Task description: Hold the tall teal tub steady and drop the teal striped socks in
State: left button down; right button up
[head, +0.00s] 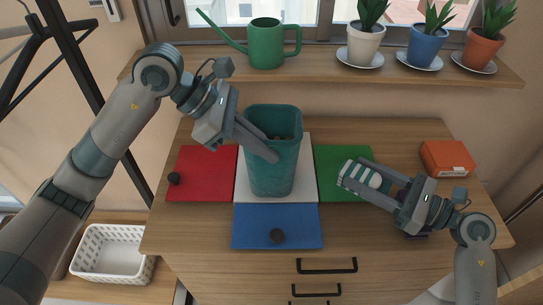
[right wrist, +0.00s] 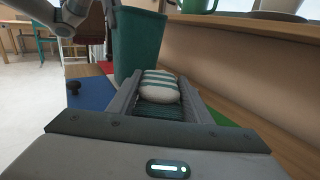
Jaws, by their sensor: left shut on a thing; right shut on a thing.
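The tall teal tub (head: 272,170) stands upright on the white square (head: 242,188) on the dresser top. My left gripper (head: 262,143) is shut on the tub's rim, one finger running down the front. Something dark shows inside the tub, too small to name. My right gripper (head: 362,190) is shut on the teal striped socks (head: 360,176), a white and teal bundle, above the green square (head: 340,160). The socks also show between the fingers in the right wrist view (right wrist: 158,86), with the tub (right wrist: 138,42) just beyond them. The socks are right of the tub, apart from it.
Red (head: 205,165) and blue (head: 270,235) squares with dark knobs lie left and front of the tub. An orange box (head: 447,158) is at the right. A shelf behind holds a green watering can (head: 266,45) and potted plants. A white basket (head: 112,250) is low at left.

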dwell(0.8)
jog(key=w+a+r+n+g+h, duration=0.15)
jog(key=a+r+n+g, duration=0.3)
jog(key=r, duration=0.55)
jog(key=a+r+n+g+h, duration=0.2)
jog(key=a+r+n+g, duration=0.15)
jog(key=r+g, duration=0.45)
jog(key=w+a+r+n+g+h, duration=0.1)
jog(key=a+r+n+g+h, duration=0.25)
jog(key=r, duration=0.85)
jog(key=w+a+f+n+t+h, duration=0.2)
jog(key=w+a+n+t+h, duration=0.25)
jog(key=a, duration=0.85)
jog(key=s+d+f+n+h, duration=0.1)
jog(key=d+f+n+h, duration=0.2)
jog(key=f, duration=0.4)
jog(key=shift+s+d+f+n+t, duration=0.25)
jog(key=shift+s+d+n+t, duration=0.2)
jog(key=shift+d, duration=0.45)
jog(key=shift+f, duration=0.15)
